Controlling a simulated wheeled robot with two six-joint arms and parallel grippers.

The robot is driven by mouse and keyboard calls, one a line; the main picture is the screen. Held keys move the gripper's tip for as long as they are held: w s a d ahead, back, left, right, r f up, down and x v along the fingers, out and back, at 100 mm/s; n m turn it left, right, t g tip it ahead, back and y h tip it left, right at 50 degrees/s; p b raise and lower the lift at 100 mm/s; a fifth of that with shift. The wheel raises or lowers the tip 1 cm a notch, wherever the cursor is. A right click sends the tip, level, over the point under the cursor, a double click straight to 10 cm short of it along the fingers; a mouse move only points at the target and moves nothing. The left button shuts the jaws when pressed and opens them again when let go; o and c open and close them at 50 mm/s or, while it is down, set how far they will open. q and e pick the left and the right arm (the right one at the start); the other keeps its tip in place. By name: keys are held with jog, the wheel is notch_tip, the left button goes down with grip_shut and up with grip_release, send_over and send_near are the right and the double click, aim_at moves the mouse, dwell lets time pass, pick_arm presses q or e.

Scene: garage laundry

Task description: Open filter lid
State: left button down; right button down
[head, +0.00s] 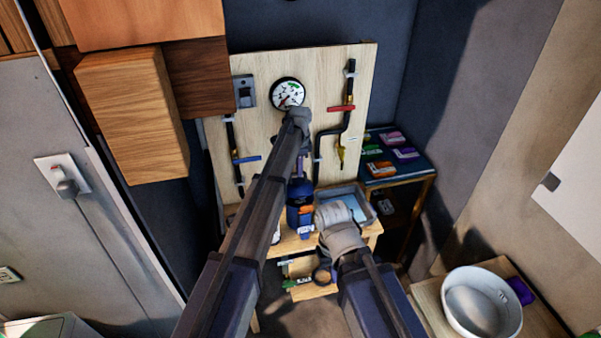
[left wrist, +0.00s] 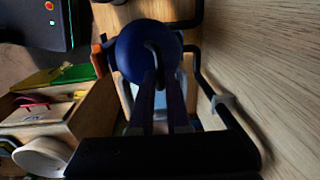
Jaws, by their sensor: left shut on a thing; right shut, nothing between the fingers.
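The blue filter (head: 300,212) stands upright at the wooden board, under the round gauge, with an orange and white mark on its front. Its round blue lid (left wrist: 140,45) shows from above in the left wrist view, with a dark handle on top. My left gripper (head: 302,170) points down over the filter; it also shows in the left wrist view (left wrist: 164,80), its fingers shut on the lid's handle. My left arm hides part of the filter's top in the head view. My right gripper (head: 334,213) is to the right of the filter, empty and shut; its fingertips are hard to make out.
The board (head: 265,125) carries a gauge (head: 288,94), pipes and valves with a red handle (head: 341,108) and a blue handle (head: 246,160). A grey tray (head: 366,212) sits right of the filter. A shelf (head: 400,180) holds coloured packets. A white bowl (head: 482,306) stands front right.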

pick_arm(q)
jog(key=shift+w+a+r, duration=0.1)
jog(key=shift+w+a, duration=0.1)
jog(key=shift+w, duration=0.45)
jog(key=shift+w+a+r, duration=0.15)
jog(key=shift+w+a, duration=0.1)
jog(key=shift+w, duration=0.35)
jog(key=shift+w+a+r, duration=0.1)
jog(key=shift+w+a, duration=0.1)
jog(key=shift+w, duration=0.45)
jog(key=c, duration=0.9)
grip_release()
jog(key=shift+p, duration=0.3)
jog(key=r+p, duration=0.7)
jog(key=shift+s+d+r+p, duration=0.1)
jog(key=shift+s+r+p, duration=0.2)
jog(key=shift+r+p, duration=0.05)
